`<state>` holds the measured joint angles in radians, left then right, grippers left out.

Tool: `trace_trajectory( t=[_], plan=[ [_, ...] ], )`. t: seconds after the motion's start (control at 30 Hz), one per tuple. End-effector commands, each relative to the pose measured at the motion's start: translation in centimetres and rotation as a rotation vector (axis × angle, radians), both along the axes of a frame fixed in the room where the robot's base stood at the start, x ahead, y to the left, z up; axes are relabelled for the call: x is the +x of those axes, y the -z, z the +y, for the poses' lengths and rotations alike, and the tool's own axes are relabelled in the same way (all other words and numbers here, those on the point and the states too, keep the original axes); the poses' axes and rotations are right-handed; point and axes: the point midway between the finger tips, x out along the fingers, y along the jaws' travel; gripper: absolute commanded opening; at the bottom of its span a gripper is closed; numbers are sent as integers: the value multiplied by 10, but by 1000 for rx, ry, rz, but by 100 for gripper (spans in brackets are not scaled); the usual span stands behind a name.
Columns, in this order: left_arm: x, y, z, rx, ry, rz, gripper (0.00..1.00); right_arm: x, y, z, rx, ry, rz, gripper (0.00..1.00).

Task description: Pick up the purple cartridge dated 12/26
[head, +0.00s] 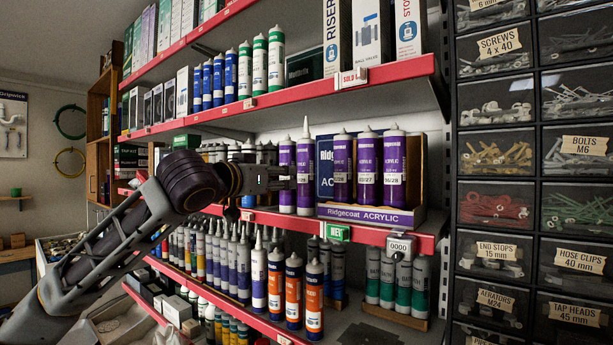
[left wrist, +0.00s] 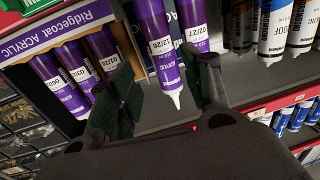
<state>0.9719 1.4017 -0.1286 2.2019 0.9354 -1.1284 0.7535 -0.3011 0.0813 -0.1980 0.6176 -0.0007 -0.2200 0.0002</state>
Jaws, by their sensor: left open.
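Two purple cartridges stand on the shelf left of the Ridgecoat ACRYLIC tray. The one with the long white nozzle (head: 305,180) shows in the left wrist view (left wrist: 158,38), inverted there; its label starts with 12/2, the last digit unclear. My left gripper (head: 284,178) is open and empty in front of these two. In the wrist view its dark green pads (left wrist: 168,76) lie either side of the long-nozzled cartridge; contact is not visible. My right gripper is out of view.
The Ridgecoat tray (head: 370,216) holds several more purple cartridges (head: 367,170) close on the right. Grey-white cartridges stand behind my gripper on the left. The red-edged shelf above (head: 300,92) limits height. Orange cartridges (head: 314,300) stand below.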

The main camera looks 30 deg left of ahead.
Motion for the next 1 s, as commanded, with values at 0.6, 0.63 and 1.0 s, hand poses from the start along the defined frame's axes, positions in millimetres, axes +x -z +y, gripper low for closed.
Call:
trace_trajectory(
  t=[0.6, 0.63, 1.0],
  plan=[
    [59, -2, 2, -2, 1, 0, 49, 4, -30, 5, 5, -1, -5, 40],
    [62, -2, 3, -2, 1, 0, 49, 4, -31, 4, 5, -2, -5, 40],
    [75, 0, 3, 1, 0, 0, 49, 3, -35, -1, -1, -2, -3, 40]
  ],
)
